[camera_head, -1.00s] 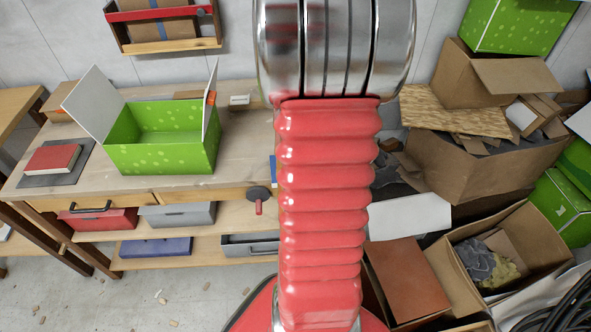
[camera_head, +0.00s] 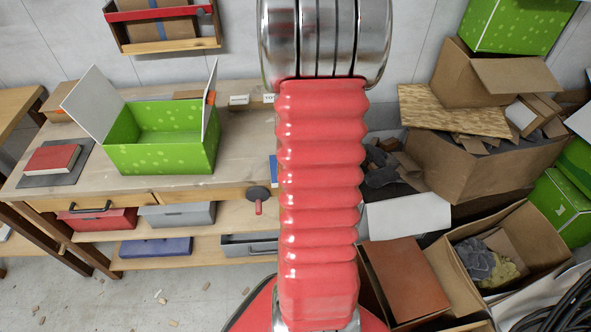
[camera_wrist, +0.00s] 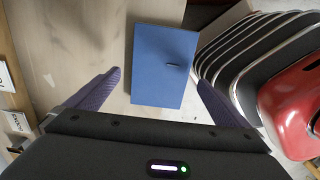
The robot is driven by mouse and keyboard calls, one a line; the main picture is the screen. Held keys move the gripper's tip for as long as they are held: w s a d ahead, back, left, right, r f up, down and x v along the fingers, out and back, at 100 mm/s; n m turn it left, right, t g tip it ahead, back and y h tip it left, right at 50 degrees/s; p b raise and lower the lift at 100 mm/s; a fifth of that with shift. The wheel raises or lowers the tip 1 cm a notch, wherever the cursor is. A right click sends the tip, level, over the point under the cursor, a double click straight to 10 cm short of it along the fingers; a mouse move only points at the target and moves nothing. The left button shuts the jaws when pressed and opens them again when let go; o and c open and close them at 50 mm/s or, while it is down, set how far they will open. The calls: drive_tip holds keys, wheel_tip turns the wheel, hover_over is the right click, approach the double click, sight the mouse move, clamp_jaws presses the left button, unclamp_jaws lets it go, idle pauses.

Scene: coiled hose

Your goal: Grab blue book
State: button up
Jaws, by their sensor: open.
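The blue book (camera_wrist: 160,68) lies flat on the wooden workbench in the wrist view, with a small dark mark near its right edge. A sliver of blue at the right of the bench in the head view (camera_head: 273,168) looks like its edge; my red arm hides the rest. My gripper (camera_wrist: 160,92) is open, with one purple finger to the left of the book and the other to the right. The book lies between the fingers in the picture, and neither finger appears to touch it. My gripper is hidden in the head view.
A red and black ribbed object (camera_wrist: 290,90) stands close to the right finger. An open green box (camera_head: 160,150) and a red book (camera_head: 53,159) sit on the workbench (camera_head: 110,190). Open cardboard boxes (camera_head: 465,165) crowd the right side.

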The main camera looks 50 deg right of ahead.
wheel_tip(320, 180, down, 5)
drive_tip(key=shift+a, duration=0.15)
idle(0.6)
drive_tip(key=shift+r, duration=0.1)
drive_tip(key=c, duration=1.2)
wheel_tip(320, 180, up, 10)
idle(0.5)
